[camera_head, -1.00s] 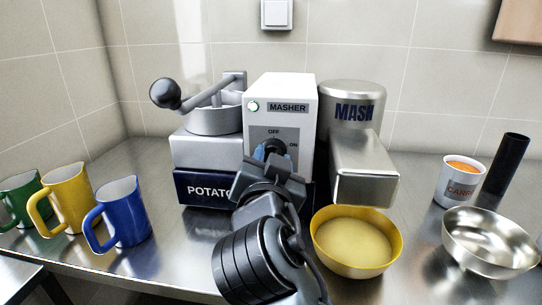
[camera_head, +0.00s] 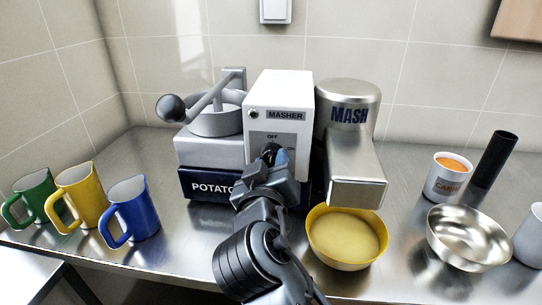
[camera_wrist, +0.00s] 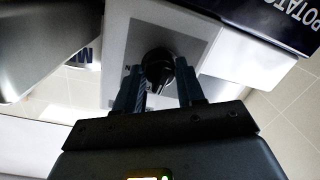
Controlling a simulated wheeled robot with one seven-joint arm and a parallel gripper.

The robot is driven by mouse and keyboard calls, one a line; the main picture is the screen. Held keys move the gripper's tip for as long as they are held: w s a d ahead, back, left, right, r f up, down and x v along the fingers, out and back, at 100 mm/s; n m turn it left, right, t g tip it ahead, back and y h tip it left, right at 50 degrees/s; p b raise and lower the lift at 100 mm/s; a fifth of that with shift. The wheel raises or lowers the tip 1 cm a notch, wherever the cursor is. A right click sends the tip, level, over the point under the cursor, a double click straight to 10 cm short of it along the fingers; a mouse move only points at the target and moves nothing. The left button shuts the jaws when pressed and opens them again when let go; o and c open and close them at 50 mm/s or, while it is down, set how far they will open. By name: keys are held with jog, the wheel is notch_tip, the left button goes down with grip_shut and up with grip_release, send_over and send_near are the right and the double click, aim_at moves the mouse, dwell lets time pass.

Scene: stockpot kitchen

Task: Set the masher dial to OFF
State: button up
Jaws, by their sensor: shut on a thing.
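The white masher (camera_head: 281,98) stands at the back of the counter with a grey dial plate on its front. Its black dial (camera_wrist: 158,66) shows in the wrist view, between the two fingers of my gripper (camera_wrist: 160,84). My gripper is shut on the dial. In the head view my gripper (camera_head: 268,160) covers most of the dial. The OFF label shows just above it; I cannot read the pointer's exact direction. The indicator lamp (camera_head: 254,114) on the masher is dark.
A yellow bowl (camera_head: 346,263) of mash stands under the metal spout (camera_head: 357,190). Blue, yellow and green mugs stand at the left. A carrot cup (camera_head: 447,187), a black cylinder (camera_head: 494,158) and a steel bowl (camera_head: 468,262) stand at the right.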

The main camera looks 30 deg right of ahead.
jog(key=shift+r+n+p, duration=0.1)
jog(key=shift+n+p, duration=0.25)
jog(key=shift+n, duration=0.25)
jog(key=o, duration=1)
jog(key=shift+o, duration=0.2)
jog(key=b+v, duration=0.1)
jog(key=v, duration=0.6)
jog(key=shift+s+a, duration=0.25)
jog(key=shift+s, duration=0.05)
